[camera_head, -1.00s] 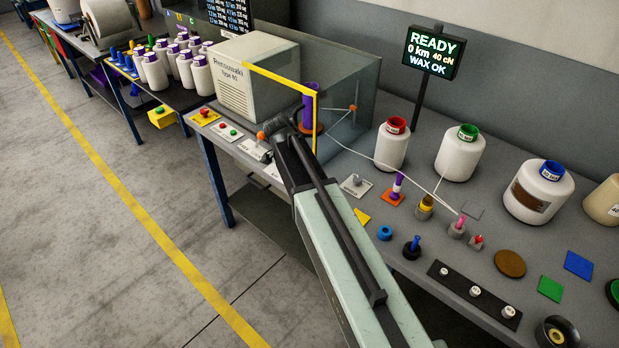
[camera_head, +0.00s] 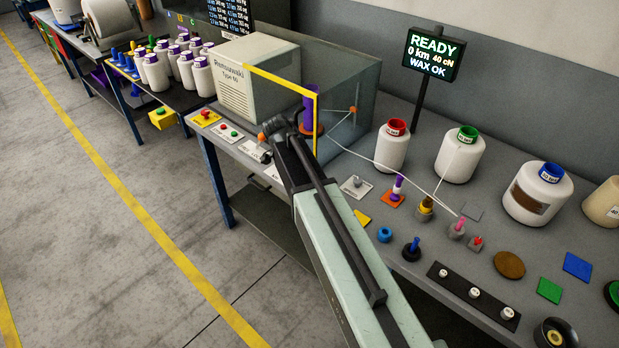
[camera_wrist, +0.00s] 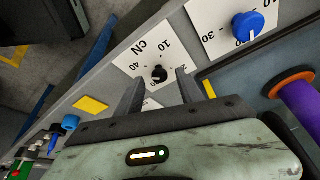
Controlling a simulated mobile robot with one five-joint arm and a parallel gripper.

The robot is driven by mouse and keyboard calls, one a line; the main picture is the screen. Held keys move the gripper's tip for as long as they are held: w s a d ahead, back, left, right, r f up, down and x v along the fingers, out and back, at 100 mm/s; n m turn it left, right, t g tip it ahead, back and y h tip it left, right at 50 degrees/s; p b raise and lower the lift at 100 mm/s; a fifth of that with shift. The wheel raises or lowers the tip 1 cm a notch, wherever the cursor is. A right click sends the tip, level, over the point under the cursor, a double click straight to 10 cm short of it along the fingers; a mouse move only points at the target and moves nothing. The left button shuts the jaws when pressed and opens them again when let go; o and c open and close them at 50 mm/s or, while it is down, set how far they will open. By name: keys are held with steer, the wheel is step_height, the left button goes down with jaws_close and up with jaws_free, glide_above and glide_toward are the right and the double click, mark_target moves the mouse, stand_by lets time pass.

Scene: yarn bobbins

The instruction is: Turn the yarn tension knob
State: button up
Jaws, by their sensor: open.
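The tension knob (camera_wrist: 159,73) is small and black, on a white dial plate (camera_wrist: 138,60) marked cN with numbers around it, in the wrist view. My gripper (camera_wrist: 159,82) is open, with one dark finger on each side of the knob in the picture. I cannot tell whether either finger touches it. In the head view my gripper (camera_head: 274,135) is over the front edge of the bench, and my arm hides most of the plates below it. The display (camera_head: 433,53) reads READY, 0 km, 40 cN, WAX OK.
A blue knob (camera_wrist: 248,26) on a similar plate stands beside the tension dial. A glass-sided winder (camera_head: 258,75) with a yellow frame and purple bobbin (camera_head: 310,103) stands just behind my gripper. Yarn cones and small parts cover the bench to the right.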

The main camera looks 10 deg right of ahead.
steer(key=p+v, duration=0.5)
steer(key=v, duration=0.2)
steer(key=shift+p, duration=0.3)
steer(key=shift+a, duration=0.1)
